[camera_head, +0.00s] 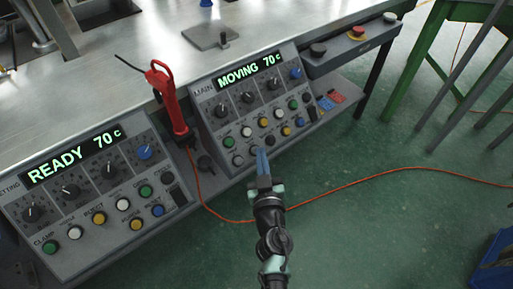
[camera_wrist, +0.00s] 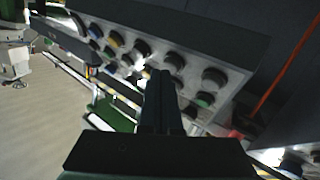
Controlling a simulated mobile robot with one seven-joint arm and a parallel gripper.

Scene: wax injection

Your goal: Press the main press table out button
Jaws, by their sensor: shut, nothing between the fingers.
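The main press panel (camera_head: 242,96) is a grey sloped box with a lit display reading "MOVING 70 c", dark knobs and two rows of coloured buttons. My gripper (camera_head: 262,152) is shut and empty, its blue-grey fingertips at the lower button row, left of the middle. The fingers overlap this part of the panel. I cannot tell whether they touch a button. The button labels are too small to read, so I cannot tell which is the table out button. In the wrist view, the shut fingers (camera_wrist: 160,76) point at the panel's buttons (camera_wrist: 172,62).
A second panel (camera_head: 92,190) reading "READY 70 c" stands at left. A red tool (camera_head: 168,98) with an orange cable (camera_head: 340,184) sits between the panels. The metal table (camera_head: 125,45) lies behind. A red button (camera_head: 358,31) is on a box at right. Green floor is open.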

